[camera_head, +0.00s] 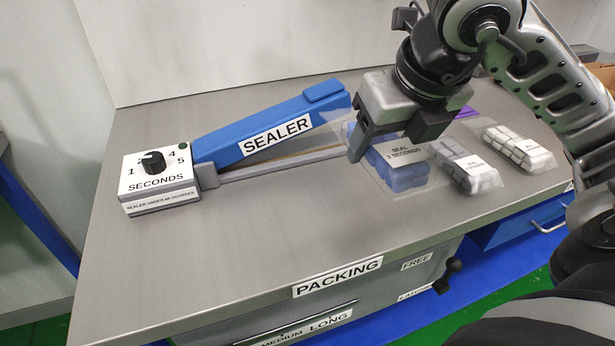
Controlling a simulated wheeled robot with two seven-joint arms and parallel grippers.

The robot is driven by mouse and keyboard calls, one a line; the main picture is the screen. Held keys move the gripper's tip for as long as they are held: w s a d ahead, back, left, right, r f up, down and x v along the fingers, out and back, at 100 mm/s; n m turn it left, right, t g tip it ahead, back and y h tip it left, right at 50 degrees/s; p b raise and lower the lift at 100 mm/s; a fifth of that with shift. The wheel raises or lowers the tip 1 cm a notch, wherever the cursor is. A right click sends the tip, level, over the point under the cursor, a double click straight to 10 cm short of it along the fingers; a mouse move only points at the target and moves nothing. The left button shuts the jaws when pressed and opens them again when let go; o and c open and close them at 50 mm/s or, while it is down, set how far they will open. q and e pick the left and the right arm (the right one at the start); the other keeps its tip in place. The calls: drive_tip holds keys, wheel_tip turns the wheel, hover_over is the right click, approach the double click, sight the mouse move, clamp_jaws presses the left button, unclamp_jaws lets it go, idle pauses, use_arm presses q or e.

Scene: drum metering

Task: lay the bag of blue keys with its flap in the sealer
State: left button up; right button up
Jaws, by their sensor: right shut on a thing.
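The sealer (225,145) lies across the back of the bench, with its long blue arm tilted up to the right over a narrow grey base (275,167). The clear bag of blue keys (402,180) is at the right end of the sealer, with a label reading "SEAL 3 SECONDS". My right gripper (388,143) is shut on the bag from above. A clear part of the bag, seemingly its flap, reaches left towards the sealer's raised end. Whether it lies between arm and base is hard to tell. My left gripper is out of view.
Two clear bags of white keys (468,172) (520,148) lie right of the blue one. A purple item (466,112) is partly hidden behind my right arm. The sealer's timer box (158,180) with a black dial stands at left. The bench front (250,240) is clear.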

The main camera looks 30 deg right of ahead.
drive_tip(key=w+a+f, duration=0.3)
drive_tip(key=w, duration=0.3)
approach(304, 188)
drive_tip(key=shift+w+d+f, duration=0.45)
drive_tip(key=shift+w+f, duration=0.3)
drive_tip(key=f, duration=0.4)
drive_tip(key=shift+w+a, duration=0.1)
drive_tip(key=shift+w, duration=0.2)
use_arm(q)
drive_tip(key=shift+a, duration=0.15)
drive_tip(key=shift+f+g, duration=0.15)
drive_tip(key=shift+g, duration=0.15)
use_arm(e)
drive_tip(key=shift+f, duration=0.15)
drive_tip(key=o, duration=1.1)
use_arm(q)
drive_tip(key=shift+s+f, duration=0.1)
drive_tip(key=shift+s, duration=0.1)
